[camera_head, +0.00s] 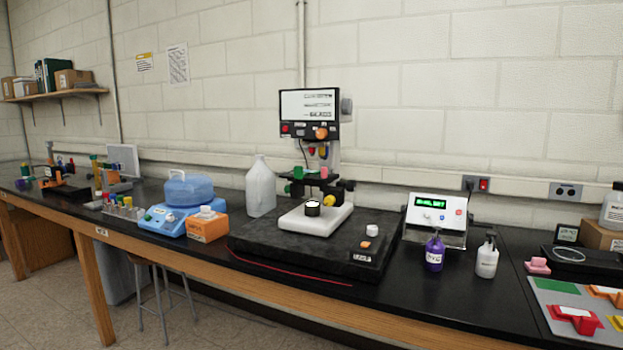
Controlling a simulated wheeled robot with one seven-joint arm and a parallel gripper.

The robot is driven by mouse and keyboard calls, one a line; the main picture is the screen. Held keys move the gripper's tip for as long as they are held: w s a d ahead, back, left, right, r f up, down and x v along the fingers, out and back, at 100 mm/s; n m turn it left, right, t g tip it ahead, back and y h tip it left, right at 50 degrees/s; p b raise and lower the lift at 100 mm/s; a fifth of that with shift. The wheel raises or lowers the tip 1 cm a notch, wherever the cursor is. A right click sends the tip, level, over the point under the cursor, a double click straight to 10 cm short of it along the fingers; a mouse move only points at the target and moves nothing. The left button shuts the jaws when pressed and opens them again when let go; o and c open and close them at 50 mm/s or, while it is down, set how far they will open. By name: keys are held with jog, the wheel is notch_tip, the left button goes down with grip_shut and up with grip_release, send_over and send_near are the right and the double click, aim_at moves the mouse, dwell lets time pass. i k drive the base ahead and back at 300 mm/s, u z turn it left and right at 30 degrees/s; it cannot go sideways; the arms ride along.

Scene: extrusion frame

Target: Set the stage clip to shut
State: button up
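A microscope-like instrument with a screen head (309,103) stands on a black slab (262,247) in the middle of the bench. Its dark stage (310,184) lies below coloured objectives (318,150). A small green piece (298,172) and a small pink piece (323,172) sit on the stage. Either may be the stage clip; they are too small to tell which, or whether the clip is open or shut. A yellow knob (327,201) shows below the stage. My gripper is not in view.
Left of the instrument stand a clear jug (261,186), an orange box (207,225) and a blue domed device (187,205). Right are a display box (436,217), a purple bottle (434,252) and a white bottle (487,258). The slab's front is mostly clear.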

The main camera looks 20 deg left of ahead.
aim_at(324, 173)
jog(key=u, duration=0.5)
jog(key=i, duration=0.95)
jog(key=z, duration=0.05)
